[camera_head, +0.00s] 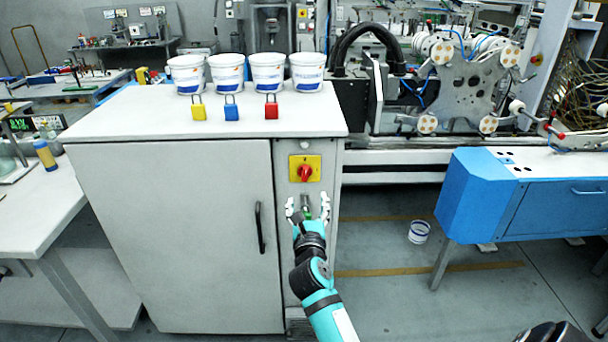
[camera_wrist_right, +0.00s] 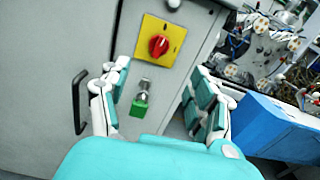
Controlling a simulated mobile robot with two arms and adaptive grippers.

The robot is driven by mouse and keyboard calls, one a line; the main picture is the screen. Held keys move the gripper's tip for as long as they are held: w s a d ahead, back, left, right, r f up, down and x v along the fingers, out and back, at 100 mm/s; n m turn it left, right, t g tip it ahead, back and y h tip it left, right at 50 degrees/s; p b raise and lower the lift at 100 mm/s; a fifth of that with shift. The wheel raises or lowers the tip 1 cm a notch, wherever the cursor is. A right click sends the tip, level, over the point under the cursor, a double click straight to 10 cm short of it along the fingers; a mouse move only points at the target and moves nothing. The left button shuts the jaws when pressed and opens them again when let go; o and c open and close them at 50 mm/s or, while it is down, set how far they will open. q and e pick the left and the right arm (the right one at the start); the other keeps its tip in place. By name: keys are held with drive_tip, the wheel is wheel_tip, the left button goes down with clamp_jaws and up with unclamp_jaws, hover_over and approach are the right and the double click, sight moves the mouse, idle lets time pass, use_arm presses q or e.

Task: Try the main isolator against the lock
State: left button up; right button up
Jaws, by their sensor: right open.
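The main isolator is a red rotary knob (camera_head: 305,172) on a yellow plate (camera_head: 315,160), on the narrow panel right of the cabinet door. It also shows in the right wrist view (camera_wrist_right: 158,46). A green padlock (camera_wrist_right: 139,108) with a metal part above it is below the yellow plate, apart from the knob. I cannot tell what it hangs from. My right gripper (camera_head: 307,205) is open in front of the panel, below the isolator. In the wrist view its fingers stand wide on both sides of the green lock, not touching it. My left gripper is not in view.
Yellow (camera_head: 198,108), blue (camera_head: 231,108) and red padlocks (camera_head: 271,107) stand on the cabinet top (camera_head: 130,120), before several white tubs (camera_head: 266,73). The door handle (camera_head: 259,228) sticks out left of my gripper.

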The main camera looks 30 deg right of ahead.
sight(305, 176)
drive_tip(key=x, duration=1.3)
drive_tip(key=shift+a, duration=0.15)
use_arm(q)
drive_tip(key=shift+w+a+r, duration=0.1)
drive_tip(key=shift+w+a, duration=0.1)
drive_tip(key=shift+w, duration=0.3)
use_arm(e)
drive_tip(key=c, duration=1.2)
drive_tip(key=shift+r+n+p, duration=0.2)
drive_tip(key=shift+n+p, duration=0.3)
drive_tip(key=shift+p, duration=0.2)
drive_tip(key=shift+f+n+p, duration=0.1)
drive_tip(key=shift+n+p, duration=0.3)
drive_tip(key=shift+f+n, duration=0.15)
drive_tip(key=shift+n, duration=0.15)
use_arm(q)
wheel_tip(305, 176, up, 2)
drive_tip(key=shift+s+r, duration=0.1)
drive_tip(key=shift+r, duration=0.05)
